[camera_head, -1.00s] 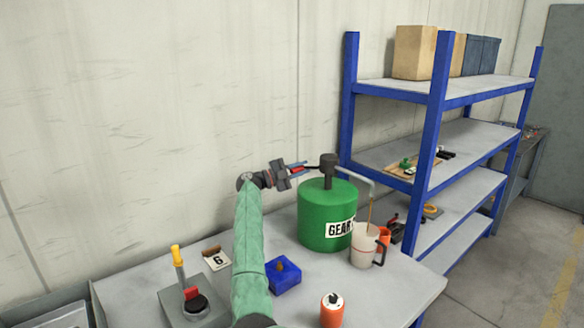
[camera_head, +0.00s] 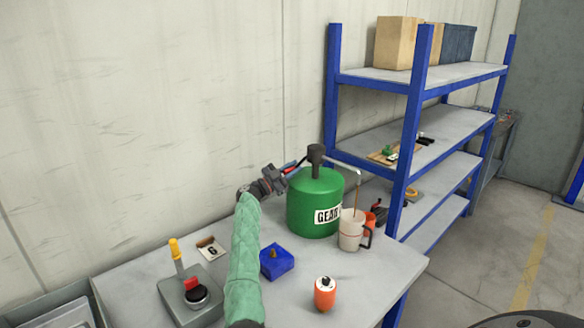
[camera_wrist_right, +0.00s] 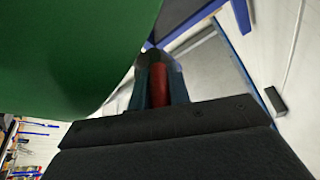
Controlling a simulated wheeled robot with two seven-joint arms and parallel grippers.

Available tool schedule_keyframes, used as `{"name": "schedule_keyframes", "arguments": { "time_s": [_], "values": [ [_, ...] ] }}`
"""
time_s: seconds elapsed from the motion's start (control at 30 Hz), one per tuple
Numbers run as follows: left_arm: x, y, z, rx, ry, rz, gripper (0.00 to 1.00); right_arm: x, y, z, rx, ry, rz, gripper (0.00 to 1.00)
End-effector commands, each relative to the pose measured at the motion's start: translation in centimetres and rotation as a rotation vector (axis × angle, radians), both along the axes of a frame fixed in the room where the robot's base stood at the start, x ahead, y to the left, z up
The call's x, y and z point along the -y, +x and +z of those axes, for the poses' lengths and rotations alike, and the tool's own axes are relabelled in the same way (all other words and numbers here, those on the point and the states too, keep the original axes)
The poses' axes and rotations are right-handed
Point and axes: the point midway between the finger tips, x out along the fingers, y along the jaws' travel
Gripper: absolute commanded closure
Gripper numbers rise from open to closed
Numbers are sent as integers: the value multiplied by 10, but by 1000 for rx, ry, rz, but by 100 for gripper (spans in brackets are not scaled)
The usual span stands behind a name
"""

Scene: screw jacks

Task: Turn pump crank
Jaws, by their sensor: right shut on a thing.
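A green drum (camera_head: 308,212) with a "GEAR" label stands at the back of the workbench. A dark pump head (camera_head: 316,158) sits on its top, with a grey spout (camera_head: 346,162) reaching right. A thin brown stream (camera_head: 356,195) runs from the spout into a pale jug (camera_head: 350,236). My right gripper (camera_head: 288,169) is left of the pump head, above the drum, shut on the red crank handle (camera_head: 290,171). The right wrist view shows the red handle (camera_wrist_right: 160,86) between the fingertips, beside the drum's green wall (camera_wrist_right: 70,60). My left gripper is out of view.
The workbench (camera_head: 350,285) also holds an orange container (camera_head: 325,294), a blue block (camera_head: 277,261), a "6" card (camera_head: 211,248) and a grey base (camera_head: 185,302) with a yellow-topped lever. A blue-posted shelf (camera_head: 415,110) stands close behind on the right.

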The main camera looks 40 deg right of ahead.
Motion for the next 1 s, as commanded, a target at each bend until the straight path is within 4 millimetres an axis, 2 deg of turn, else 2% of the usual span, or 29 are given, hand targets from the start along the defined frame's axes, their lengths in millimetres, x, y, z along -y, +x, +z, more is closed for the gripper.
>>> {"name": "schedule_keyframes", "arguments": {
  "time_s": [0.37,0.4,0.47,0.5,0.77,1.0],
  "values": [
    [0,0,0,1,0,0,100,-1,1,3,-3,-3,2,100],
    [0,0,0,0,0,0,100,-1,1,3,-3,-3,2,74],
    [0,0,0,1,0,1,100,-1,1,2,-3,-3,2,62],
    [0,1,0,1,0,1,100,-1,1,2,-3,-3,2,60],
    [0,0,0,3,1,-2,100,0,0,1,1,-1,1,60],
    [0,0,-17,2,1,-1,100,-2,7,4,130,9,0,60]
  ]
}}
